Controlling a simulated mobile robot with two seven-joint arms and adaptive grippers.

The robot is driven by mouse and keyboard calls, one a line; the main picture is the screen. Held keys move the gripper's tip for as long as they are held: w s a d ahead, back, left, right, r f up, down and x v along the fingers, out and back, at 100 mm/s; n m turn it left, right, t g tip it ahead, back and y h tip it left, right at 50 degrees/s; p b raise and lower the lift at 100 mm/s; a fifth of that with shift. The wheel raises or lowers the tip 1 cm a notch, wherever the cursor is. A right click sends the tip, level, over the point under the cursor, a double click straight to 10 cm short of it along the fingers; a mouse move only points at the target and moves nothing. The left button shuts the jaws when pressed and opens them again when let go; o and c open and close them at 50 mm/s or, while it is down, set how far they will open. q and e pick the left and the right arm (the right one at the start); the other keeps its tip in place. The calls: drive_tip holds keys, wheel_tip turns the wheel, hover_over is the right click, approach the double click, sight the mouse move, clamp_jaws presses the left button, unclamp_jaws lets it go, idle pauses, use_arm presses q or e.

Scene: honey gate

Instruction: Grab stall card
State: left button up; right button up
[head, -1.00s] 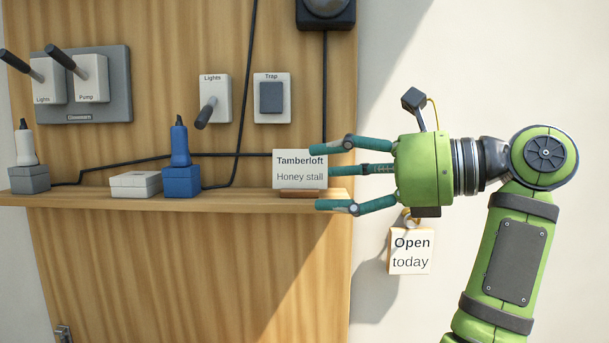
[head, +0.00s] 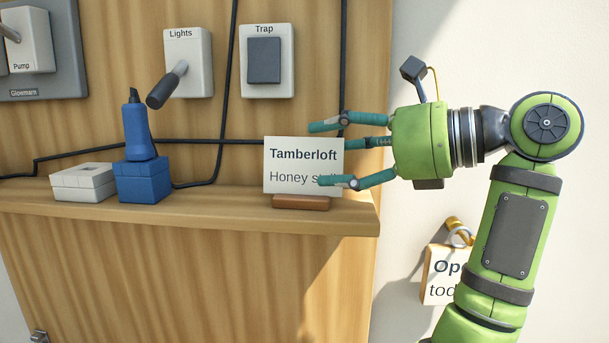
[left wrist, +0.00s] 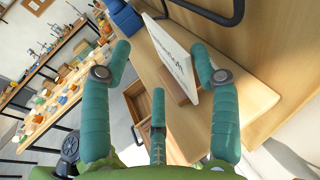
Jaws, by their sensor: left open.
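The stall card (head: 290,160), a white card reading "Tamberloft Honey stall", stands upright in a brown wooden foot (head: 300,202) on the shelf. My left gripper (head: 317,154) is open at the card's right side. In the head view its lower finger covers the end of "stall", and its upper finger is near the card's top right corner. In the left wrist view the card (left wrist: 172,52) stands between the spread outer fingers (left wrist: 160,47), edge towards the palm. I cannot tell whether any finger touches it. My right gripper is not in view.
The wooden shelf (head: 220,213) also bears a blue plug in a blue box (head: 143,182) and a white box (head: 83,183). Black cables run behind the card. Lights (head: 188,60) and Trap (head: 266,65) switches are above. An "Open today" sign (head: 437,275) hangs lower right, partly behind my arm.

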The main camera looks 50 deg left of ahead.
sight(307, 154)
use_arm(q)
drive_tip(key=x, duration=0.1)
drive_tip(key=p+x, duration=0.1)
drive_tip(key=x, duration=0.1)
drive_tip(key=shift+w+a, duration=0.1)
drive_tip(key=shift+w, duration=0.25)
drive_tip(key=shift+s+a+f, duration=0.15)
drive_tip(key=shift+s+a, duration=0.05)
drive_tip(key=shift+a, duration=0.35)
drive_tip(key=shift+d, duration=0.1)
drive_tip(key=c, duration=1.1)
clamp_jaws()
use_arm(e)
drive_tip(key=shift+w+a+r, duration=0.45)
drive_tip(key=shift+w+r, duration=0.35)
